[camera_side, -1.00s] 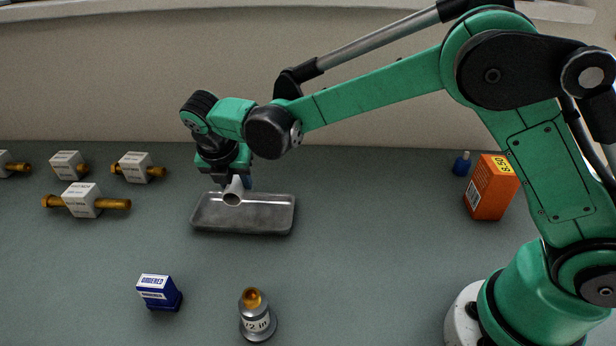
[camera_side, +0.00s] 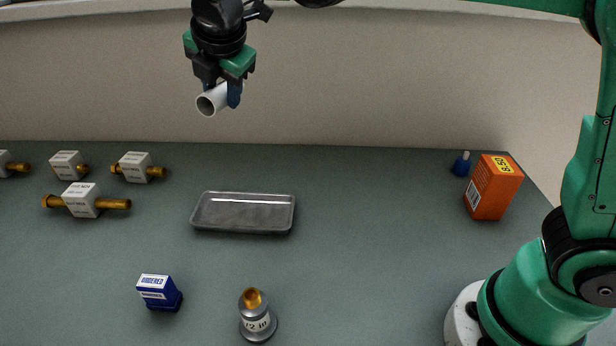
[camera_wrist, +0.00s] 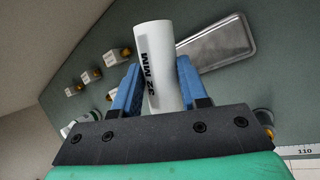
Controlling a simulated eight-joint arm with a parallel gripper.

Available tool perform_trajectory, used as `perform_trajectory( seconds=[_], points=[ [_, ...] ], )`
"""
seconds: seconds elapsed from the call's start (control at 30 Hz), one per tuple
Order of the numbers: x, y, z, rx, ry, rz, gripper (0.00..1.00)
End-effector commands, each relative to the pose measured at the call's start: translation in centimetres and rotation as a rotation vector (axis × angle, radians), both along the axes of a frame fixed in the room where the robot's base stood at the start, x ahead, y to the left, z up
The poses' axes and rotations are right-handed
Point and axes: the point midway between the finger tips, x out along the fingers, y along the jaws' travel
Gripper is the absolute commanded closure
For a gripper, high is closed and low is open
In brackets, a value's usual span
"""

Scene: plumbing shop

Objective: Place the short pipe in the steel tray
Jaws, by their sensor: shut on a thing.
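A short white pipe (camera_side: 213,99) marked "32 MM" is in my gripper (camera_side: 221,93), held well above the table in the side view. In the wrist view the pipe (camera_wrist: 155,60) stands between the two blue fingers of my gripper (camera_wrist: 159,85), which are shut on it. The steel tray (camera_side: 243,226) lies empty on the table, below and slightly right of the gripper in the side view.
Several brass fittings with white labels (camera_side: 81,199) lie at the left. A blue box (camera_side: 160,292) and a grey fitting with a brass top (camera_side: 256,316) stand in front. An orange box (camera_side: 490,188) and small blue bottle (camera_side: 461,166) are at the right. The table around the tray is clear.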

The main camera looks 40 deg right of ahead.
Motion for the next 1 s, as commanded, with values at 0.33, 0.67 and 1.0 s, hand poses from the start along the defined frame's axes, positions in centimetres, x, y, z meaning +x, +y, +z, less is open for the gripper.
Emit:
perform_trajectory(
  seconds=[0.33,0.67,1.0],
  points=[
    [-0.6,-0.1,-2.8,0.063,-0.137,-0.090,1.00],
    [-0.5,-0.1,-11.3,0.062,-0.135,-0.088,1.00],
    [-0.5,-0.1,-16.1,0.062,-0.134,-0.088,1.00]
  ],
)
